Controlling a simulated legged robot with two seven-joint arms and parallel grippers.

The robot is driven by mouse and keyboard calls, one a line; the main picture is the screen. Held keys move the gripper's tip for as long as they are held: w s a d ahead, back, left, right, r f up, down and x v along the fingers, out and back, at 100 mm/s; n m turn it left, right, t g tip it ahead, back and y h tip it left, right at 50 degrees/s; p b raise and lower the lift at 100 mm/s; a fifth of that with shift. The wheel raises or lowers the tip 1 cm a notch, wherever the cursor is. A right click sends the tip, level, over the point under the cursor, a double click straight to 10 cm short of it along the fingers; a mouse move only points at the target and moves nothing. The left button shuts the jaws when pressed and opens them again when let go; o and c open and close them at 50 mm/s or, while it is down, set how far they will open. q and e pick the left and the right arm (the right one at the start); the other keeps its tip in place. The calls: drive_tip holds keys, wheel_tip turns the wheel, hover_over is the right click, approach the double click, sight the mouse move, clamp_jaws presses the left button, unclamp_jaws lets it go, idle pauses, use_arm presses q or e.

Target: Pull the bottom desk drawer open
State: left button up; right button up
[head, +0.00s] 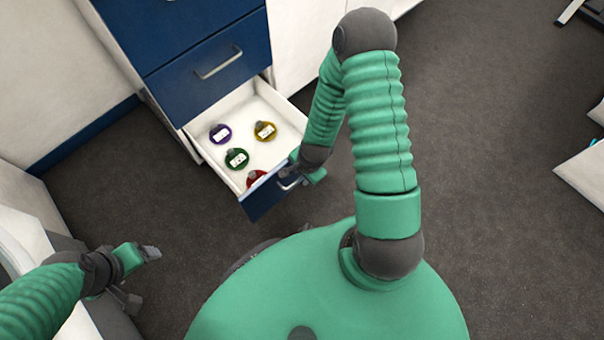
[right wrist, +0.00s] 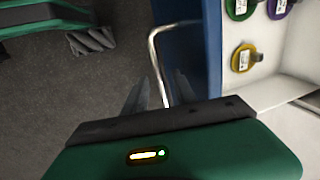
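The bottom drawer (head: 222,160) of the blue-fronted desk unit stands well open, its white inside showing. Its blue front (head: 268,200) carries a metal bar handle (head: 291,184), which also shows in the right wrist view (right wrist: 153,50). My right gripper (head: 303,178) is at this handle.
Several round tags, including purple (head: 220,133), yellow (head: 265,131), green (head: 237,158) and red (head: 256,178), lie in the drawer. The closed blue drawer above (head: 205,80) has its own handle (head: 218,66). Dark carpet (head: 130,190) is clear left of the drawer. White items lie far right.

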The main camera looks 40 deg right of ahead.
drive_tip(key=s+r+p, duration=0.3)
drive_tip(key=r+p, duration=0.6)
drive_tip(key=r, duration=0.7)
drive_tip(key=shift+d+r, duration=0.15)
drive_tip(key=shift+r, duration=0.05)
drive_tip(key=shift+s, duration=0.1)
